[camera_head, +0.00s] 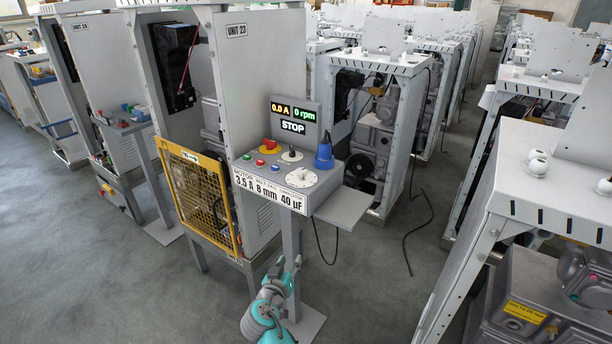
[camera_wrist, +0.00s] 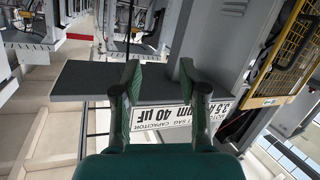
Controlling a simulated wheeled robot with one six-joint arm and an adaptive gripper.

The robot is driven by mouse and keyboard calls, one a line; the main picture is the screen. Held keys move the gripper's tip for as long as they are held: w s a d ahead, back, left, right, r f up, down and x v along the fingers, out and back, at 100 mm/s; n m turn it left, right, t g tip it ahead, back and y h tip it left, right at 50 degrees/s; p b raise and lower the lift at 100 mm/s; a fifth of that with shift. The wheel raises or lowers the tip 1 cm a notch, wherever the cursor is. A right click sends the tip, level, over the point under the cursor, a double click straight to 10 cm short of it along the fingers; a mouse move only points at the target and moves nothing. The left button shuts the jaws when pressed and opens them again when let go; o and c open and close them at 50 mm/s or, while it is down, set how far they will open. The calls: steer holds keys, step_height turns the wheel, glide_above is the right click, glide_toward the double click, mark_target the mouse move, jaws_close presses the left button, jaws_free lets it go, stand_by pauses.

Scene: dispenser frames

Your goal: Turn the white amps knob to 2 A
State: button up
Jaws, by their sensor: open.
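The control panel (camera_head: 283,189) of unit 23 sticks out from its cabinet. A round white dial (camera_head: 301,178) lies near its front edge, and a smaller white knob with a dark pointer (camera_head: 291,156) sits behind it. Their labels are too small to read, so I cannot tell which is the amps knob. The display (camera_head: 294,113) reads 0.0 A, 0 rpm and STOP. My gripper (camera_head: 289,270) is below and in front of the panel, touching nothing visible. In the wrist view my gripper (camera_wrist: 159,82) is open and empty; the panel's front label (camera_wrist: 172,118) appears upside down and no knob shows.
A yellow mesh guard (camera_head: 196,199) stands left. Open floor (camera_head: 375,275) lies right, before another cabinet.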

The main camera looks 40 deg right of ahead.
steer(key=w+d+r+m+g+h, duration=0.2)
steer(key=w+r+m+h, duration=0.3)
steer(key=r, duration=0.6)
steer(key=m+g, duration=0.3)
glide_toward(305, 169)
steer(key=shift+h, duration=0.3)
steer(key=x, duration=1.1)
steer(key=shift+w+f, duration=0.25)
steer(key=shift+f, duration=0.1)
jaws_close()
steer(key=shift+f, duration=0.1)
